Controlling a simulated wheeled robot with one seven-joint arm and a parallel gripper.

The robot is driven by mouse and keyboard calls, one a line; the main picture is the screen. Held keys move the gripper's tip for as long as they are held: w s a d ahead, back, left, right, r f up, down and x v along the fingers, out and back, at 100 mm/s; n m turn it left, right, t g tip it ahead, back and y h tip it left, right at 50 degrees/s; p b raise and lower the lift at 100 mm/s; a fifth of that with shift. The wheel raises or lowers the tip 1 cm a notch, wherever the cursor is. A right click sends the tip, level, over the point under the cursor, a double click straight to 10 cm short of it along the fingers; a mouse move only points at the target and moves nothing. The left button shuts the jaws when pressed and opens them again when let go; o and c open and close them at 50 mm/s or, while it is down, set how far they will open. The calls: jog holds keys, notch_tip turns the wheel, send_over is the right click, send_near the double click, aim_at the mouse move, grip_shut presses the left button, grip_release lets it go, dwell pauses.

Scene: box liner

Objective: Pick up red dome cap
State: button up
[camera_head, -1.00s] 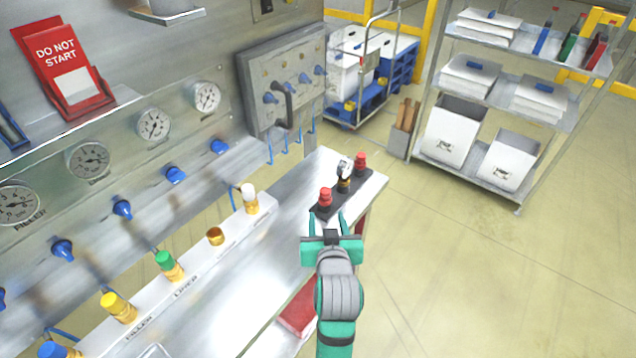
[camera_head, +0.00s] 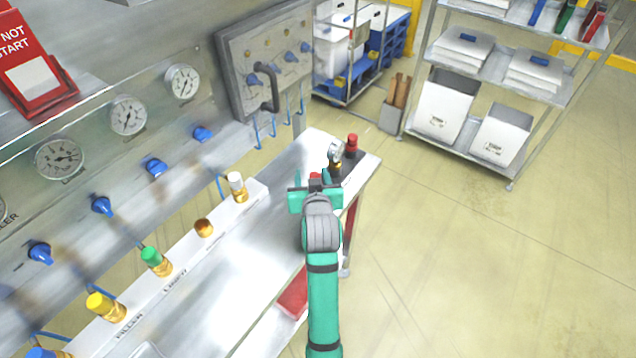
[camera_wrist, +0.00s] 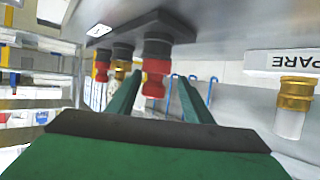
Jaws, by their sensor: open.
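Two red caps stand on a dark strip (camera_head: 357,158) at the far end of the bench. The nearer red cap (camera_head: 315,176) is mostly hidden behind my gripper (camera_head: 316,182); the farther red cap (camera_head: 352,142) is in plain sight. In the wrist view, which looks upside down, the nearer red cap (camera_wrist: 155,78) shows between the two green fingers of my open gripper (camera_wrist: 160,84). It sits on a dark base. I cannot tell whether the fingers touch it. The farther red cap (camera_wrist: 102,72) shows left of the fingers.
A silver-topped fitting (camera_head: 336,154) stands between the red caps. A white rail (camera_head: 188,250) along the bench holds white, gold, green and yellow fittings. The gauge panel (camera_head: 110,75) stands at the left. The floor (camera_head: 480,260) at the right is clear.

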jog(key=shift+w+d+f, duration=0.25)
jog(key=shift+w, duration=0.4)
jog(key=shift+w+d+f, duration=0.2)
jog(key=shift+w+f, duration=0.05)
jog(key=shift+w, duration=0.35)
jog(key=shift+c, duration=0.7)
jog(key=c, duration=1)
